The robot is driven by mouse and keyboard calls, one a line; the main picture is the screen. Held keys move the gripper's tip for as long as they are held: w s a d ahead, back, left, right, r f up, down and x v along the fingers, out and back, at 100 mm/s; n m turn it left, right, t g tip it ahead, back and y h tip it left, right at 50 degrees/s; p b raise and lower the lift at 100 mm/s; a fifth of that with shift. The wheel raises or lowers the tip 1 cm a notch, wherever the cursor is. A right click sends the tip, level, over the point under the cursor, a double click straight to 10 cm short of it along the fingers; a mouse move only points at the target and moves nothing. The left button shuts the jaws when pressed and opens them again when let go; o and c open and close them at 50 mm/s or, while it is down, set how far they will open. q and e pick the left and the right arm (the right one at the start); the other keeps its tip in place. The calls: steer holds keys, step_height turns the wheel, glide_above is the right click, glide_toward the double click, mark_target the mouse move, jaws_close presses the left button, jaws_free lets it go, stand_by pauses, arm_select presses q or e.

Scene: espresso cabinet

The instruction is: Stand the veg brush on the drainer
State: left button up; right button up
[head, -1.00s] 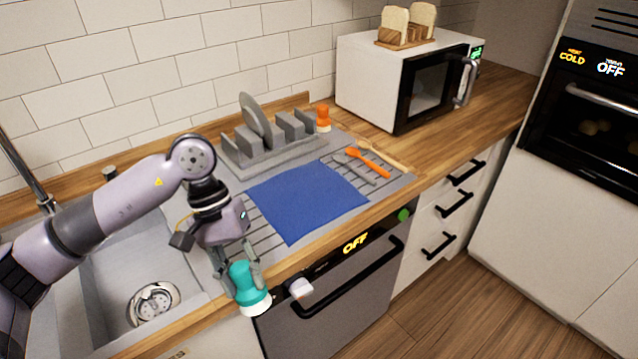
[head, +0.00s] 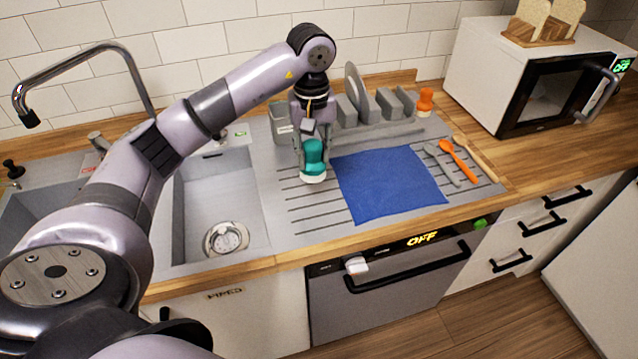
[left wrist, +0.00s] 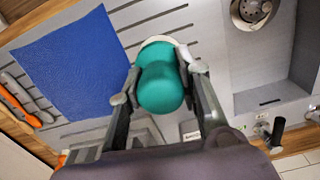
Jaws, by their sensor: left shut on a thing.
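The veg brush (head: 314,157) has a teal handle and a white base, and it is upright with the base down. My left gripper (head: 312,168) is shut on its handle from above. The left wrist view shows the teal brush (left wrist: 160,85) between the two fingers. The brush is over the ribbed grey drainer (head: 300,208), between the sink and the blue cloth. I cannot tell whether its base touches the drainer or is just above it. My right gripper is not in view.
A blue cloth (head: 390,185) lies just right of the brush. Behind are a grey dish rack (head: 390,133) with a plate and an orange-topped thing (head: 425,101). Utensils (head: 458,160) lie farther right. The sink bowl (head: 210,190) is on the left. Ribs in front of the brush are clear.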

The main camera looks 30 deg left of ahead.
mark_target(312, 171)
arm_select(q)
step_height(312, 171, down, 5)
steer(key=shift+s+f+p, duration=0.15)
steer(key=shift+p, duration=0.45)
steer(key=shift+f, duration=0.6)
step_height(312, 171, down, 4)
steer(key=shift+p, duration=0.7)
steer(key=shift+f, duration=0.1)
steer(key=shift+f, duration=0.15)
steer(key=o, duration=1)
